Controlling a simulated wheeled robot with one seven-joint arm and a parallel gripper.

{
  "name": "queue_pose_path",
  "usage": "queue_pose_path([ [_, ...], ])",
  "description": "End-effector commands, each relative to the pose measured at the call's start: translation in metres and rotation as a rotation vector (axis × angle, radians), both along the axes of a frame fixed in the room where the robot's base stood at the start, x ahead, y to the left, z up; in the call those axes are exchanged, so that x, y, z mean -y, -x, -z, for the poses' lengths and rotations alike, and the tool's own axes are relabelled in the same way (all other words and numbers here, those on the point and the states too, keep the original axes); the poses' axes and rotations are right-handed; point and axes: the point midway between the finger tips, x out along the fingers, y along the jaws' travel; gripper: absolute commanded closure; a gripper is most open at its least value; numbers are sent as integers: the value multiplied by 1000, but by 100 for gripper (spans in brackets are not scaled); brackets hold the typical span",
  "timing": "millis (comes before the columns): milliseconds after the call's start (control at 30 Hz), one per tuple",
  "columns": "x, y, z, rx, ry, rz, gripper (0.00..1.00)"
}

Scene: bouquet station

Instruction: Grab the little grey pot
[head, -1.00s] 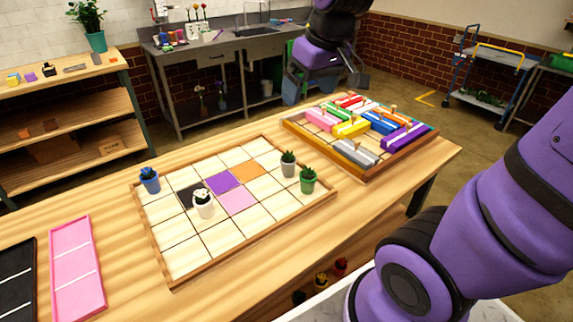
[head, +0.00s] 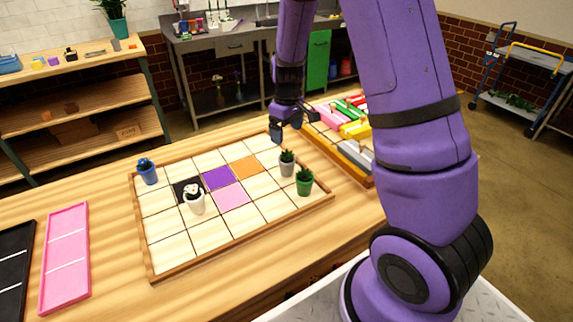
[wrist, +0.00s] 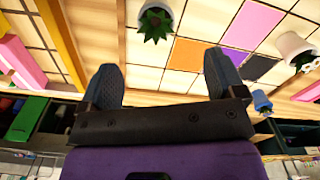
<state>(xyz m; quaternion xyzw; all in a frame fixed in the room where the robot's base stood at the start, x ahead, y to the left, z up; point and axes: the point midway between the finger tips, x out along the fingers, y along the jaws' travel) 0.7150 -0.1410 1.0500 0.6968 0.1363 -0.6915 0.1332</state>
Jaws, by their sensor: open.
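The little grey pot (head: 287,169), with a small green plant, stands upright on the grid board (head: 160,270) near its right side. It also shows at the top of the wrist view (wrist: 168,6), cut off by the frame edge. My gripper (head: 291,133) is open and empty. In the head view it hangs above the board's far right corner, beyond the grey pot and apart from it. In the wrist view the pot lies past the gap between my two fingers (wrist: 163,80).
A green pot (head: 304,187) stands close by the grey one, on the near side. A white pot (head: 195,204) and a blue pot (head: 148,174) stand farther left on the board. A tray of coloured blocks (head: 365,178) lies right of the board, partly behind my arm.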

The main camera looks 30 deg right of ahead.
Motion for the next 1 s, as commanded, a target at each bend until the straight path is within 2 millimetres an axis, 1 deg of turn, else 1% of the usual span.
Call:
queue_pose_path([
  [167,3,-3,16,-9,6,-7,11],
  [400,3,-2,50,-11,5,-7,11],
  [500,3,-2,60,-9,6,-6,11],
  [667,3,-3,68,-8,6,-7,11],
  [1000,4,-5,109,-8,6,-6,11],
])
